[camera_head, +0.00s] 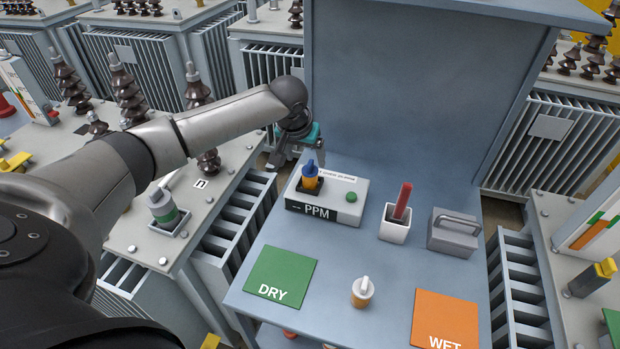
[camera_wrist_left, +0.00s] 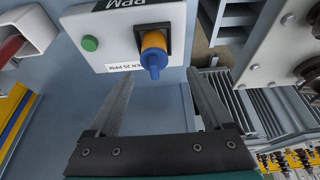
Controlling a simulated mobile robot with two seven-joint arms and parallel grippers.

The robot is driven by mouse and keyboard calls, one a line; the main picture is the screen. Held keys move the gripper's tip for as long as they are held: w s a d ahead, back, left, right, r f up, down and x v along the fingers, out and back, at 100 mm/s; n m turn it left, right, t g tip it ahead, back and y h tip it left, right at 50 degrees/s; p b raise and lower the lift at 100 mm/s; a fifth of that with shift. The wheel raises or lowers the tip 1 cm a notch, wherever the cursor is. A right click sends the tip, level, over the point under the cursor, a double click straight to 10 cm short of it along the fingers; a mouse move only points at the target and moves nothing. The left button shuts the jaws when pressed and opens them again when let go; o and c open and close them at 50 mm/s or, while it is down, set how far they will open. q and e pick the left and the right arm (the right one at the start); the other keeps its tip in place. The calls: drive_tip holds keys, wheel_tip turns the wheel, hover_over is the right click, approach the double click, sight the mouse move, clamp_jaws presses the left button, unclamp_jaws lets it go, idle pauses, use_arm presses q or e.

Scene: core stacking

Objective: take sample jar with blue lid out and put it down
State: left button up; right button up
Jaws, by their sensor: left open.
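The sample jar with the blue lid (camera_head: 310,181) has an orange body and stands in the dark square socket of the white PPM box (camera_head: 350,197) on the blue-grey bench. In the left wrist view the jar (camera_wrist_left: 154,50) shows lid towards me, just ahead of the fingers. My left gripper (camera_head: 282,156) is behind and to the left of the box in the head view. It is open and empty, its two fingers apart (camera_wrist_left: 160,85), with a gap between them and the jar. My right gripper is not in view.
A white-capped jar (camera_head: 362,292) stands at the front between the green DRY mat (camera_head: 281,276) and the orange WET mat (camera_head: 444,319). A white holder with a red stick (camera_head: 395,224) and a grey handled block (camera_head: 454,233) stand right of the box. A tall panel (camera_head: 415,80) closes the back.

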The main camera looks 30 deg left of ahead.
sight(309, 164)
use_arm(q)
drive_tip(key=x, duration=0.2)
drive_tip(key=d+b+x, duration=0.1)
drive_tip(key=x, duration=0.1)
drive_tip(key=shift+s+f, duration=0.1)
drive_tip(key=shift+f, duration=0.2)
drive_tip(key=shift+a+f, duration=0.1)
drive_tip(key=shift+f, duration=0.25)
clamp_jaws()
